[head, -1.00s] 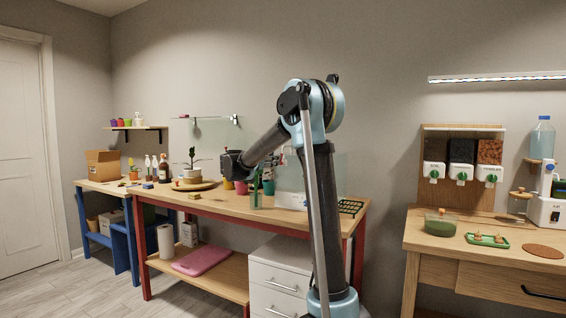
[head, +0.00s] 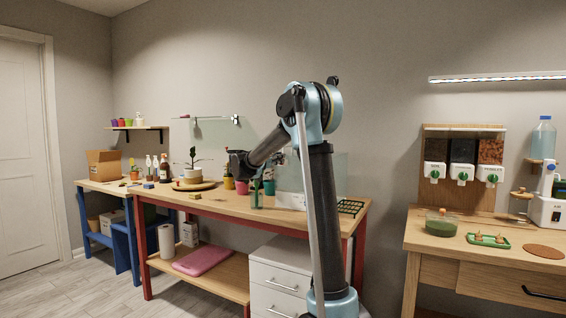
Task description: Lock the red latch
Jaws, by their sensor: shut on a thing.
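I cannot make out the red latch in the head view; it is too small or hidden. A clear glass case (head: 335,172) stands at the right end of the red-legged workbench (head: 225,205). My arm reaches down and left over this bench, with its dark wrist (head: 240,163) above the pots. My upright forearm covers part of the case.
Small coloured pots (head: 242,186) and a potted plant (head: 192,172) stand left of the case. A separate wooden table (head: 430,240) with dispensers is at right.

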